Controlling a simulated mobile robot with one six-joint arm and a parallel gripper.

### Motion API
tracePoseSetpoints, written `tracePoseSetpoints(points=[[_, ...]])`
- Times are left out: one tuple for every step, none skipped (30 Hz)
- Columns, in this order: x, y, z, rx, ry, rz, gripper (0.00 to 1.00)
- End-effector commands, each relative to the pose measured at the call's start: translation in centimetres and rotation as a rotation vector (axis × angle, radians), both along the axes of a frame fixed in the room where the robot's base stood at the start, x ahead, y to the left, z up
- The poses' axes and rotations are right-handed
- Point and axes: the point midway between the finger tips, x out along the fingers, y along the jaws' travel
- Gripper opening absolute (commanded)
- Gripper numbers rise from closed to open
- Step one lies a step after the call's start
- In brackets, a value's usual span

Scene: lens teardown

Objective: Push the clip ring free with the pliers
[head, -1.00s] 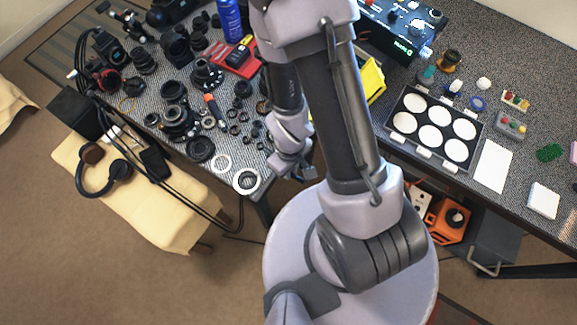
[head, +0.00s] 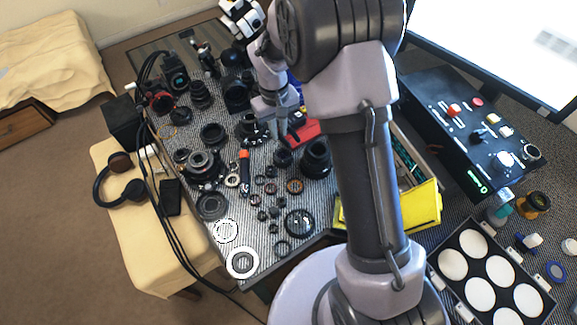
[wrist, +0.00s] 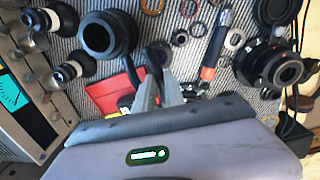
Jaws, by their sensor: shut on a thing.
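My gripper (head: 276,132) is over the far part of the bench, beside a red tray (head: 298,134). In the wrist view its fingers (wrist: 158,80) are close together, with narrow dark prongs beyond them. I take these prongs as the pliers (wrist: 153,56); their shape is mostly hidden. A dark round lens part (head: 249,124) lies just left of the gripper. Several small rings lie on the bench, and I cannot tell which one is the clip ring. The red tray also shows in the wrist view (wrist: 116,92), left of the fingers.
An orange-handled tool (head: 244,163) lies among loose lens parts. A large black lens barrel (head: 316,159) stands right of the gripper; another dark lens body (wrist: 270,65) is at right in the wrist view. A yellow bin (head: 395,208) and a black control box (head: 470,125) are farther right.

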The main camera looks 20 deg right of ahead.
Motion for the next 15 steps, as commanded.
tracePoseSetpoints(points=[[0.5, 0.1, 0.4, 0.000, -0.003, -0.008, 0.00], [0.7, 0.1, 0.6, -0.002, -0.002, -0.012, 0.00], [0.9, 0.1, 0.8, -0.003, -0.002, -0.016, 0.00], [1.0, 0.1, 0.9, -0.003, -0.002, -0.017, 0.00], [1.0, 0.1, 0.9, -0.004, -0.002, -0.018, 0.00], [1.0, 0.1, 0.8, -0.003, -0.001, -0.018, 0.00], [1.0, 0.1, 0.6, -0.003, -0.001, -0.018, 0.00], [1.0, 0.1, 0.5, -0.003, -0.001, -0.018, 0.00], [1.0, 0.1, 0.2, -0.003, -0.001, -0.018, 0.00], [1.0, 0.1, 0.1, -0.003, -0.001, -0.018, 0.00], [0.9, 0.1, -0.1, -0.003, -0.001, -0.018, 0.00], [0.9, 0.1, -0.3, -0.003, -0.001, -0.018, 0.00], [0.9, 0.1, -0.5, -0.003, -0.001, -0.018, 0.00], [0.9, 0.1, -0.6, -0.003, -0.001, -0.018, 0.00], [0.9, 0.1, -0.8, -0.003, -0.001, -0.018, 0.00]])
